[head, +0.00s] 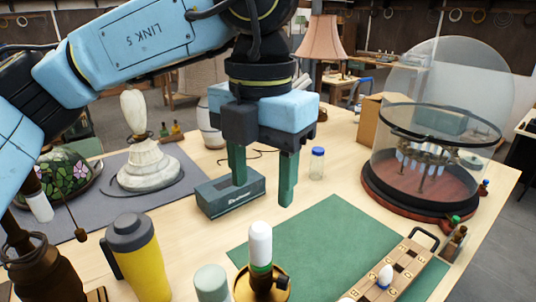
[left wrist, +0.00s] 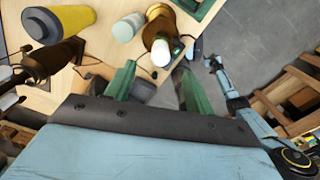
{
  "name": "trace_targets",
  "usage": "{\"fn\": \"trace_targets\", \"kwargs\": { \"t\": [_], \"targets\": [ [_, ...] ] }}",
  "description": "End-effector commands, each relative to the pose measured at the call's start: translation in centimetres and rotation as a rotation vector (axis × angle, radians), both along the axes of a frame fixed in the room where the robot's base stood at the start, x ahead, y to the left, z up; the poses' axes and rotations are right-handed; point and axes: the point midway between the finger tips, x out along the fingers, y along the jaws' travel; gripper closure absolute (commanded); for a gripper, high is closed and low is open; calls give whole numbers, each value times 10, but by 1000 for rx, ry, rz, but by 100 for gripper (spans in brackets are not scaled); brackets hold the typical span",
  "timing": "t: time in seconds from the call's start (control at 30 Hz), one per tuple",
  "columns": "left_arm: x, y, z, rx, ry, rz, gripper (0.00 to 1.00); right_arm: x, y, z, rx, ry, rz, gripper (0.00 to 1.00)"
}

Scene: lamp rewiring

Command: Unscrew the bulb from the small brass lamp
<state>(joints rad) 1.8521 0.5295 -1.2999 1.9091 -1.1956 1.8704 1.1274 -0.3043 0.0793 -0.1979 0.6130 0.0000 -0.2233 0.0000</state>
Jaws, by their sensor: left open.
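The small brass lamp (head: 278,286) stands at the bottom middle of the head view, its lower part cut off by the frame edge. A white bulb (head: 260,243) with a green band below it stands upright on top. In the left wrist view, the brass lamp (left wrist: 157,22) and white bulb (left wrist: 162,53) show above the fingers. My left gripper (head: 263,193) is open, its green fingers pointing down, above the table and behind the lamp. Nothing shows between the fingers. My right gripper is not seen.
A grey box (head: 225,198) lies close below the left fingers. A lidded jar (head: 317,164) stands to their right. A yellow mug (head: 138,262) and pale cylinder (head: 210,284) stand left of the lamp. A wooden holder (head: 402,266) lies right. The green mat (head: 310,240) is partly clear.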

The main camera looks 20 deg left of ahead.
Motion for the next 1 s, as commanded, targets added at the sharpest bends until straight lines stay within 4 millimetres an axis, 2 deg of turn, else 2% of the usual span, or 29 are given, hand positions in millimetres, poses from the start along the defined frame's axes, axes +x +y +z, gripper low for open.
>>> {"fn": "trace_targets", "kwargs": {
  "t": [0.03,0.07,0.17,0.47,0.6,0.8,1.0],
  "targets": [
    [-1,0,-8,1,6,-1,46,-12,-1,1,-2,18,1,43],
    [-1,0,-13,-1,7,-1,46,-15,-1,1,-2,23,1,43],
    [-1,0,-32,-1,8,-2,46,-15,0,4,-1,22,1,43],
    [-2,0,-89,-3,10,-4,46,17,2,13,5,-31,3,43],
    [-1,-1,-108,-5,7,-4,46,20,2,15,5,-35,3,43],
    [-1,-1,-120,-6,5,-4,46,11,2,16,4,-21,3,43],
    [-1,-1,-122,-7,6,-4,46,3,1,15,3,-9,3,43]
  ]
}}
